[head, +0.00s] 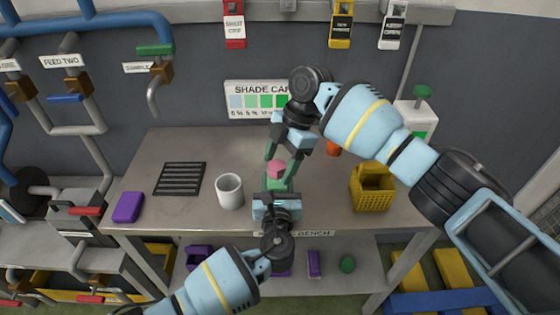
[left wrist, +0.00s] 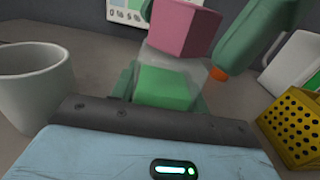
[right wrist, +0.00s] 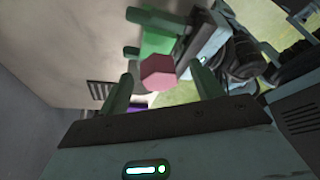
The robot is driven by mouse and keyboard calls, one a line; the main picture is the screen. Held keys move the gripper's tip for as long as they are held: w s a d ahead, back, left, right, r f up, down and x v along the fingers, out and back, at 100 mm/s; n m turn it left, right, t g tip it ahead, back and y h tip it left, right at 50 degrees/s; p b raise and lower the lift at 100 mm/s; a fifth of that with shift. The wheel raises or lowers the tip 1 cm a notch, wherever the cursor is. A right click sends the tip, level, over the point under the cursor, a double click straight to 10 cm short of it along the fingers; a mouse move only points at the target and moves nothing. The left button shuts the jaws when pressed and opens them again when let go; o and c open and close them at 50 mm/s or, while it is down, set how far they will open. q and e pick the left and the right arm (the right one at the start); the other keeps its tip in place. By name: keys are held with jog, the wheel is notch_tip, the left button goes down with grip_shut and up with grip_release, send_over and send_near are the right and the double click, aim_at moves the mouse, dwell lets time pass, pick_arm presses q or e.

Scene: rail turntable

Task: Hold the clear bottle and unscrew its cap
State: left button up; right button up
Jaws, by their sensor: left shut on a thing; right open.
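The clear bottle (head: 279,184) with green contents stands upright above the bench. Its pink cap (head: 276,169) is on top. My left gripper (head: 278,188) is shut on the bottle's body from the front. The left wrist view shows the clear walls and green contents (left wrist: 165,85) under the cap (left wrist: 183,28). My right gripper (head: 283,158) is open and comes down from above. In the right wrist view the cap (right wrist: 158,72) lies between its fingertip lines with gaps on both sides. I cannot tell whether the tips reach down past the cap.
A white mug (head: 229,190) stands just left of the bottle. A yellow perforated basket (head: 372,190) is to the right, with an orange item (head: 334,148) behind. A black rack (head: 180,179) and a purple block (head: 128,207) lie left. A white container (head: 415,120) stands at the back right.

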jog(key=shift+r, duration=2.05)
jog(key=m+t, duration=0.1)
jog(key=m, duration=0.2)
jog(key=m+t, duration=0.1)
jog(key=m, duration=0.2)
jog(key=shift+s+y, duration=0.15)
jog(key=shift+y, duration=0.15)
jog(key=m+t, duration=0.1)
jog(key=m, duration=0.2)
jog(key=m+t, duration=0.1)
jog(key=m, duration=0.2)
jog(key=shift+s, duration=0.2)
